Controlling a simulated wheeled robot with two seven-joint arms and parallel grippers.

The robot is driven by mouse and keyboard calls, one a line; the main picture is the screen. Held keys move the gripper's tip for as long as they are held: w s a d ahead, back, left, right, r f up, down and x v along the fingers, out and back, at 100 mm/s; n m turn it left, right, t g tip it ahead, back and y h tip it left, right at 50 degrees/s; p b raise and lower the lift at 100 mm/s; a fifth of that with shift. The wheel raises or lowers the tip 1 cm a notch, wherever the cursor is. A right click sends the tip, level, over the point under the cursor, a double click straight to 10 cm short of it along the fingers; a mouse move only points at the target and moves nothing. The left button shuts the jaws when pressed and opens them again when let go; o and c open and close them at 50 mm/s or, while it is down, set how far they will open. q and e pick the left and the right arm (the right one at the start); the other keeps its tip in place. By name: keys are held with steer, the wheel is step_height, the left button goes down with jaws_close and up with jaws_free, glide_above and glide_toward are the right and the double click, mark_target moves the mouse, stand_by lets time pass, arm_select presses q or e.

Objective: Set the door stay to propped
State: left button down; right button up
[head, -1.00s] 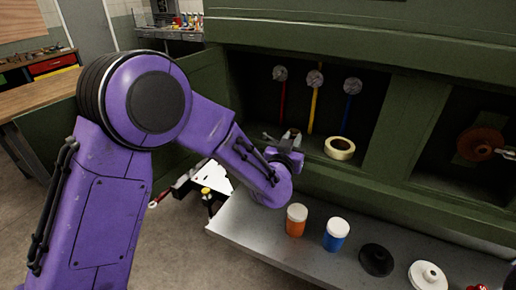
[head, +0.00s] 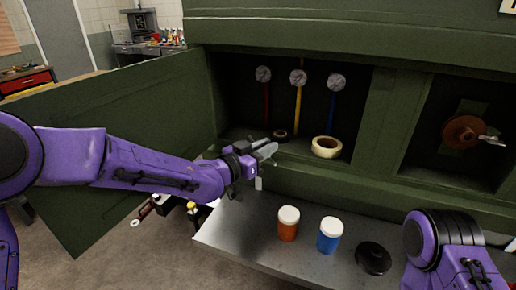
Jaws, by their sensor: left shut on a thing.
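The green door (head: 120,120) stands swung open to the left of the cabinet opening. My left gripper (head: 268,150) is at the front lower edge of the open compartment, near the door's hinge side. It is shut on a small grey part, mostly hidden by the jaws; I cannot tell for sure whether this is the door stay. A small pale tab (head: 259,184) hangs just below the gripper. No other door stay is clearly visible.
A cream tape roll (head: 326,147) and a small dark roll (head: 280,134) lie inside the compartment. Below, the grey shelf (head: 250,235) holds an orange jar (head: 288,224), a blue jar (head: 330,235) and a black lid (head: 374,258). A reel (head: 464,133) sits in the right bay.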

arm_select(q)
steer(key=shift+a+f, duration=0.1)
steer(key=shift+f, duration=0.05)
steer(key=c, duration=1.1)
jaws_free()
steer(key=shift+w+a, duration=0.1)
steer(key=shift+w, duration=0.1)
steer(key=b+v, duration=0.3)
steer(key=v, duration=0.7)
steer(key=shift+s+a, duration=0.15)
steer(key=shift+s, duration=0.05)
